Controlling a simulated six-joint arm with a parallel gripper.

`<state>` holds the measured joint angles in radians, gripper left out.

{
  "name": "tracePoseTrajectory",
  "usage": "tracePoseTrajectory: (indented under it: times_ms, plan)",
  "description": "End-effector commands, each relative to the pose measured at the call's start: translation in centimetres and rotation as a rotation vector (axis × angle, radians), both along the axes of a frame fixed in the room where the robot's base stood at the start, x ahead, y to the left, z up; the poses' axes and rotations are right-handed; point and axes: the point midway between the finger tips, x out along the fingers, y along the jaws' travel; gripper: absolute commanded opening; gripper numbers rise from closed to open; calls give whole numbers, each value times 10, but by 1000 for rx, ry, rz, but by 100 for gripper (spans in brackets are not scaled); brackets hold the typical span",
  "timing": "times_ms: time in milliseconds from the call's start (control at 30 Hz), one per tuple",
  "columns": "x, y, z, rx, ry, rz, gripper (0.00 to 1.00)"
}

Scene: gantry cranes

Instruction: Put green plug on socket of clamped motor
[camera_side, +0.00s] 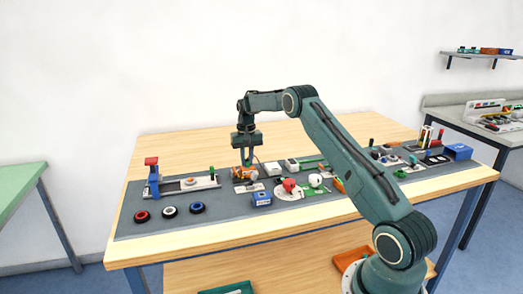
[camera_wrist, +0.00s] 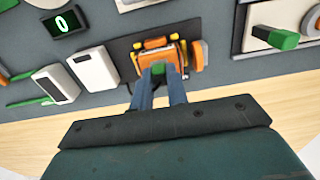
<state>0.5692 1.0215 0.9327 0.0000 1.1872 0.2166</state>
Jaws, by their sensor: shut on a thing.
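The orange motor (camera_wrist: 176,52) sits on a dark plate (camera_wrist: 122,46) with yellow clamp parts (camera_wrist: 155,43) at its far side, in the wrist view. In the side view the orange motor (camera_side: 240,174) is at the middle left of the mat, under my gripper (camera_side: 246,162). My gripper (camera_wrist: 159,76) is shut on the small green plug (camera_wrist: 158,69), which shows between the fingertips at the motor's near side. The fingers hide the plug's lower part and the socket. I cannot tell whether the plug touches the socket.
A fixture with a green handle (camera_wrist: 284,40) stands right of the motor in the wrist view. White boxes (camera_wrist: 95,68) and a display reading 0 (camera_wrist: 64,23) are left of it.

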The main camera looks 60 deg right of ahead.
Motion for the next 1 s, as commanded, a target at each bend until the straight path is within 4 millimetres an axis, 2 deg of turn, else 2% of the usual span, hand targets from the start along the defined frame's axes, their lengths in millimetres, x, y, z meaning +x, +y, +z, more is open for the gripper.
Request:
tracePoseTrajectory:
  times_ms: [467,500,600,833,933,1000]
  plan:
    - [0,0,-2,0,0,0,0]
    - [0,0,-2,0,0,0,19]
    - [0,0,-2,0,0,0,39]
    - [0,0,-2,0,0,0,43]
    - [0,0,-2,0,0,0,62]
    - [0,0,-2,0,0,0,63]
